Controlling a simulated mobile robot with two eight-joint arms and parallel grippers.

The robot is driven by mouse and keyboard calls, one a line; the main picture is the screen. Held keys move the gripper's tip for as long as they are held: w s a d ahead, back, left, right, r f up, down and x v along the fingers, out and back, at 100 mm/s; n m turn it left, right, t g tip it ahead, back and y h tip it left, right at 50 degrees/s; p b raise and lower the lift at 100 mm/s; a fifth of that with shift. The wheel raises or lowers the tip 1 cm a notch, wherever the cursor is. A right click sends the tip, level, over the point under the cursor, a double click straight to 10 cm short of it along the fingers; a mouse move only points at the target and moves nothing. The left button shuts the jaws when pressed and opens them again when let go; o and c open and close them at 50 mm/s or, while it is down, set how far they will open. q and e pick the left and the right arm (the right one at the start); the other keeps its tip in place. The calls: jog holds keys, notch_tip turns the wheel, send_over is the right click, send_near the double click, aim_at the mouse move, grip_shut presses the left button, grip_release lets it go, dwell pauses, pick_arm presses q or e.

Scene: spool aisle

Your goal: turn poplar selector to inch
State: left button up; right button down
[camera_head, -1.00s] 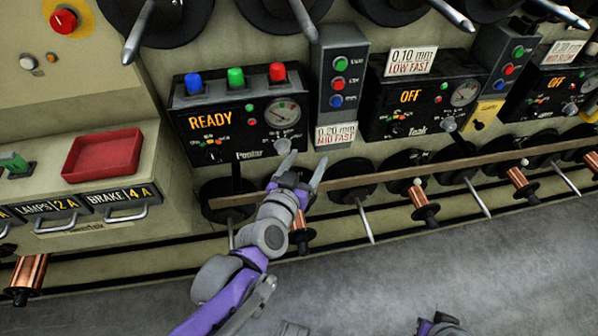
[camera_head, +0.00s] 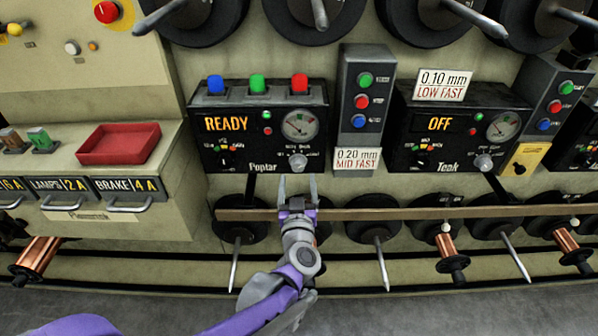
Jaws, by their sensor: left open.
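The Poplar panel (camera_head: 207,150) is a black box on the machine wall, left of centre, with its orange display (camera_head: 226,123) reading READY. A dark selector knob (camera_head: 224,164) with small markings and coloured lamps sits at its lower left. A silver knob (camera_head: 298,160) sits at its lower right, right of the name Poplar. Which position either knob points to is too small to read. My left gripper (camera_head: 297,180) is open and empty, fingers pointing up just below the silver knob; I see no contact with it. My right gripper is out of view.
A long rail (camera_head: 400,213) crosses below the panels, with spools and spindles beneath. A grey button box (camera_head: 361,95) stands right of the Poplar panel, then the Teak panel (camera_head: 396,160), reading OFF. A red tray (camera_head: 118,144) sits on the cabinet at left.

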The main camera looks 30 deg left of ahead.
aim_at(298, 169)
pick_arm(q)
jog(key=x, duration=0.5)
jog(key=shift+w+b, duration=0.15)
jog(key=shift+b, duration=0.15)
grip_shut()
